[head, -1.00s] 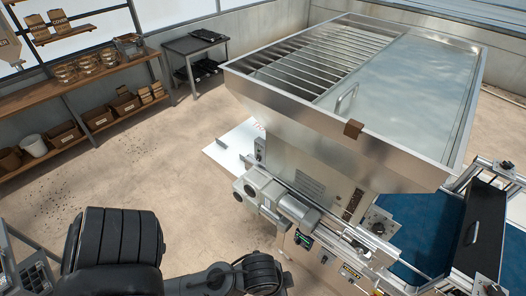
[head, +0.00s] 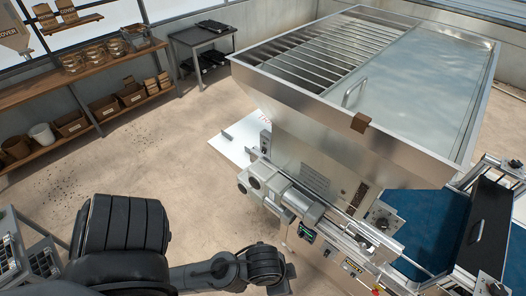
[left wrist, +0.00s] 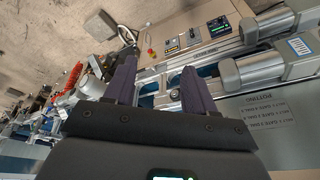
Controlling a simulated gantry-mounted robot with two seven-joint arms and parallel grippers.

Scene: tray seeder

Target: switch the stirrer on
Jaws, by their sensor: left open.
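The seeder's steel hopper (head: 300,125) stands at the centre right of the head view. A small box with a dark knob (head: 265,143) sits on its left side, and another knob box (head: 381,215) sits by the blue belt. I cannot tell from the labels which one works the stirrer, and the stirrer itself is not clearly seen. My left gripper (left wrist: 158,66) is open and empty in the left wrist view, its fingers pointing towards the machine's front. It is outside the head view, where only my dark arm links show. My right gripper is not in view.
A lit display (head: 306,232) is on the machine's front; it also shows in the left wrist view (left wrist: 217,26), near a switch panel (left wrist: 183,42). Steel cylinders (left wrist: 245,70) lie close beyond my fingers. Shelves (head: 75,95) and a table (head: 200,38) stand behind open floor.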

